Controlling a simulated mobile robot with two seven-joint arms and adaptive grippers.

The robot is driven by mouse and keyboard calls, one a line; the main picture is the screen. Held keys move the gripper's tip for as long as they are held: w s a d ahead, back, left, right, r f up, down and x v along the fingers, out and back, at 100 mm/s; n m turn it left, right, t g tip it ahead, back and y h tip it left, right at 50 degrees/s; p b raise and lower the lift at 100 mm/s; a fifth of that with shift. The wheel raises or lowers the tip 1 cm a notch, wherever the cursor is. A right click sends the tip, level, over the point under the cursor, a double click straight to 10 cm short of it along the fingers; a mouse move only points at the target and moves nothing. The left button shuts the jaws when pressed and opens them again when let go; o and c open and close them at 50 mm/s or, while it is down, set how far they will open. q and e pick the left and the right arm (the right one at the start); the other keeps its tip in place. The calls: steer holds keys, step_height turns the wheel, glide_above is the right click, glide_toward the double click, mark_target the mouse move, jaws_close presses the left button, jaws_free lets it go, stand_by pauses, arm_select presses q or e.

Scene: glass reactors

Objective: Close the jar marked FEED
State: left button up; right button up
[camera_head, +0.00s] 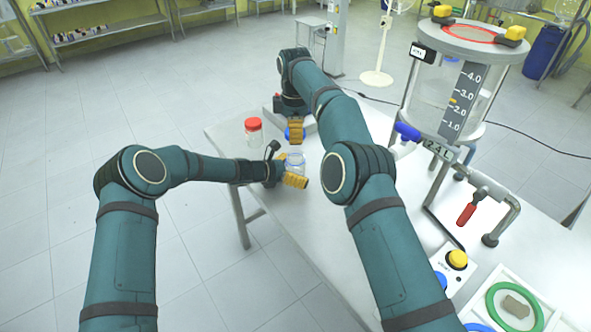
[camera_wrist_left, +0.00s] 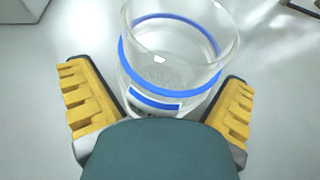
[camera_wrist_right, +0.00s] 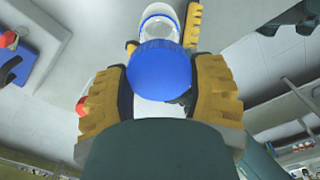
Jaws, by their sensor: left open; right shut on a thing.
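A clear open-topped glass jar (camera_head: 295,162) with a blue band stands on the white table. In the left wrist view the jar (camera_wrist_left: 170,75) is between the spread fingers of my left gripper (camera_wrist_left: 158,90), with a gap at each side. Its label is partly hidden and I cannot read the marking. My right gripper (camera_head: 295,131) is shut on a blue lid (camera_wrist_right: 160,70), held above and beyond the jar in the head view. In the right wrist view the jar (camera_wrist_right: 158,24) shows past the lid, between the left gripper's yellow fingers.
A jar with a red lid (camera_head: 253,130) stands left of the open jar, near the table's edge. A large glass reactor (camera_head: 440,90) stands at the right, with a red-handled valve (camera_head: 467,214). A box with a yellow button (camera_head: 457,259) and a tray with a green ring (camera_head: 515,305) are nearer.

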mark_target(295, 152)
arm_select(q)
steer(key=c, duration=1.3)
steer(key=shift+c, duration=0.2)
arm_select(e)
steer(key=shift+f, duration=2.5)
steer(key=shift+f, duration=0.85)
steer(key=shift+f, duration=0.55)
arm_select(q)
jaws_close()
arm_select(e)
steer(key=m, duration=0.6)
